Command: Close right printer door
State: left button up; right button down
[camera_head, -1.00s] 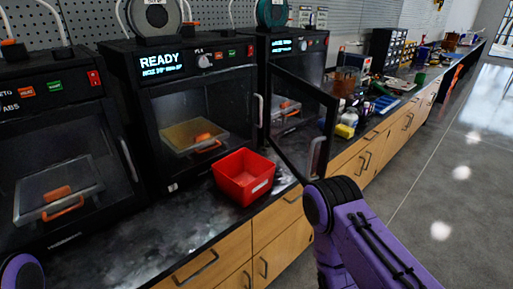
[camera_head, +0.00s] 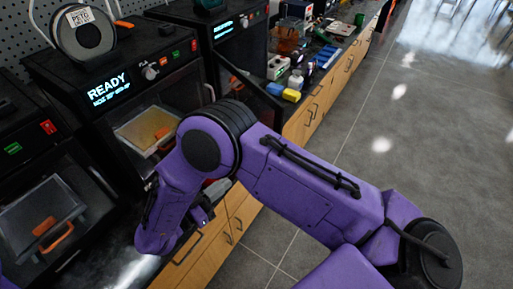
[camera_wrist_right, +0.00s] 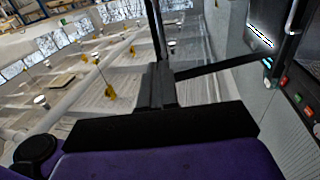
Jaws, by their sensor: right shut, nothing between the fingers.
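The right printer (camera_head: 226,27) stands at the back with a lit display. Its door (camera_head: 250,92), a black frame with a clear pane, stands open and sticks out toward the aisle; my right arm hides its lower part and handle. In the right wrist view the door's dark frame (camera_wrist_right: 222,63) and pane lie beyond the fingers, with the printer front at the right. My right gripper (camera_wrist_right: 160,85) is shut and empty. In the head view it is mostly hidden below my arm; I cannot tell whether it touches the door. My left gripper is out of view.
The middle printer (camera_head: 110,85) reads READY, with its door shut. Another closed printer (camera_head: 40,200) stands at the left. Bottles and boxes (camera_head: 291,95) crowd the counter beyond the door. The floor (camera_head: 400,130) at the right is clear.

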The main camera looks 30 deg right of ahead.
jog(key=w+d, duration=0.2)
jog(key=d, duration=1.1)
jog(key=shift+w+f+b, duration=0.2)
jog(key=shift+w+b, duration=0.1)
jog(key=shift+b, duration=0.15)
jog(key=shift+d, duration=0.1)
